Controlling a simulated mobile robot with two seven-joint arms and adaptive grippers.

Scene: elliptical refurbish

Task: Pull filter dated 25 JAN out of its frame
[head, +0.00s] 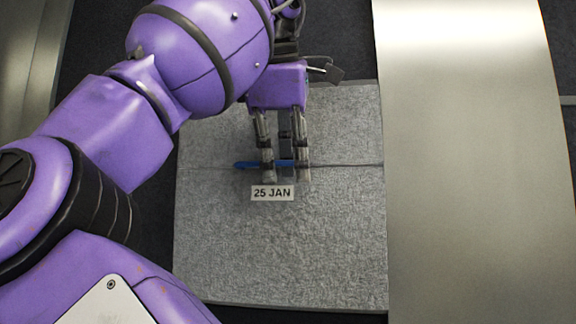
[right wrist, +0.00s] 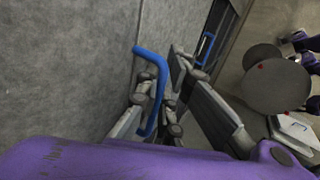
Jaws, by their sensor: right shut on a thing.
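The filter dated 25 JAN is a grey, rough-faced panel (head: 320,245) filling the middle of the head view, with a crease across it. Its white label (head: 272,193) reads "25 JAN". A blue handle (head: 243,165) sits on the crease just above the label. My right gripper (head: 285,178) is at the handle, with its fingers closed on it. In the right wrist view the blue bar handle (right wrist: 150,55) stands off the grey filter face (right wrist: 70,70) and runs down between the fingers. The fingers hide part of the handle. My left gripper is not in view.
A wide metal panel (head: 465,160) stands along the filter's right side. Another metal surface (head: 25,60) is at the upper left. Dark gaps show above and below the filter. In the right wrist view, a second blue handle (right wrist: 206,45) shows farther off.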

